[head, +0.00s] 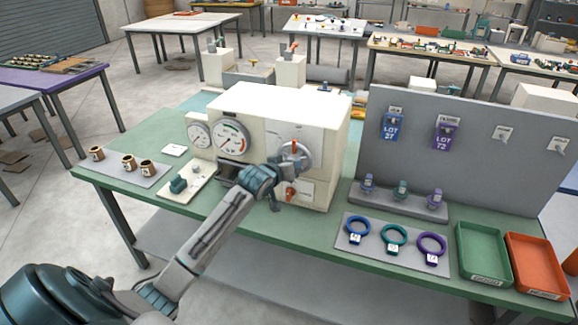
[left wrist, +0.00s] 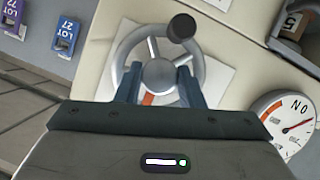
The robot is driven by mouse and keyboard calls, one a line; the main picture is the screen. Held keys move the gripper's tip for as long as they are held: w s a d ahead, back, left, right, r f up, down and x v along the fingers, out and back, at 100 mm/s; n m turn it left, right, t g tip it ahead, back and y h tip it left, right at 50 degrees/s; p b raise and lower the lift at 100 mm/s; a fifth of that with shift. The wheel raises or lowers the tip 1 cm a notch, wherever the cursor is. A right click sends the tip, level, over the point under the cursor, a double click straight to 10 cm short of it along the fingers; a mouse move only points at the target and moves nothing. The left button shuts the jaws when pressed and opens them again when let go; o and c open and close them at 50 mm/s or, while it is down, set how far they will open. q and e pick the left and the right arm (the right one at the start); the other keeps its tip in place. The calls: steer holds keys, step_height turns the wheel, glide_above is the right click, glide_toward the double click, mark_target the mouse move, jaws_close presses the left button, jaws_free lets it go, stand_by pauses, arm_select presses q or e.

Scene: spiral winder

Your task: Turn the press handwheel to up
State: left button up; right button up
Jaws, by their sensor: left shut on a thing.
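The press handwheel (head: 295,146) is a grey spoked ring on the front face of the cream press (head: 270,100). In the left wrist view the handwheel (left wrist: 118,62) shows a round hub, a dark knob on its rim and a red-orange spoke between my fingers. My left gripper (head: 292,165) reaches the wheel from the front left; in the head view it covers the lower left of the wheel. In the left wrist view my left gripper (left wrist: 160,76) has its two fingers on either side of the hub, shut on the wheel. My right gripper is not in view.
Two round gauges (head: 231,137) sit left of the wheel. A small red handle (head: 291,192) is below it. A grey board (head: 400,160) with lot tags stands to the right. Coloured rings lie on a grey mat (head: 350,243), beside a green tray (head: 482,279) and an orange tray (head: 550,295).

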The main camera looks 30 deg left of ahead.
arm_select(q)
steer(key=o, duration=1)
steer(key=shift+b+v, duration=1.9)
steer(key=shift+v, duration=3.45)
